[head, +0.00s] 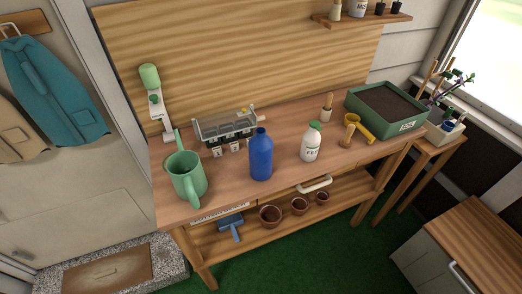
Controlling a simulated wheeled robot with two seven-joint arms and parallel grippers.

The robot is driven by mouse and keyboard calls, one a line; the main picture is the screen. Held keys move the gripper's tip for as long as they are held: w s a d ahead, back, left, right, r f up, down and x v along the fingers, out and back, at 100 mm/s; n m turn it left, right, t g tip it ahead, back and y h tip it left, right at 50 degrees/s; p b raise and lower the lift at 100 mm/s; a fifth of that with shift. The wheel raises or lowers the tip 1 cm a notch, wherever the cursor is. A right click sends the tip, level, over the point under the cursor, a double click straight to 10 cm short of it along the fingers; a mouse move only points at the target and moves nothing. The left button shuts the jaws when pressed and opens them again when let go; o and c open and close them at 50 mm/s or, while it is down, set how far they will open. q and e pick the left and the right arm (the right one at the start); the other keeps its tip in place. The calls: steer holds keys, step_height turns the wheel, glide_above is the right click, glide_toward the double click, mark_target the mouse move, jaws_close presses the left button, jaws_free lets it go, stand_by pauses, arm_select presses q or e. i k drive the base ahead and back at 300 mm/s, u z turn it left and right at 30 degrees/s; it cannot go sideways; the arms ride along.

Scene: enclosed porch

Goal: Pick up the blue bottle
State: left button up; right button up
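The blue bottle (261,156) stands upright near the front edge of the wooden workbench (290,168), around its middle. It has a narrow neck and nothing covers it in the head view. Neither of my grippers shows in this view, so where they are relative to the bottle cannot be seen.
A green watering can (186,178) stands left of the bottle, and a grey rack (224,129) is behind it. A white bottle with a green cap (311,143) is to the right. A green soil tray (387,112) sits at the right end. Pots (270,215) are on the lower shelf.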

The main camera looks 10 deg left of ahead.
mark_target(260, 146)
steer(key=z, duration=2.65)
steer(key=i, duration=1.65)
steer(key=u, duration=2.95)
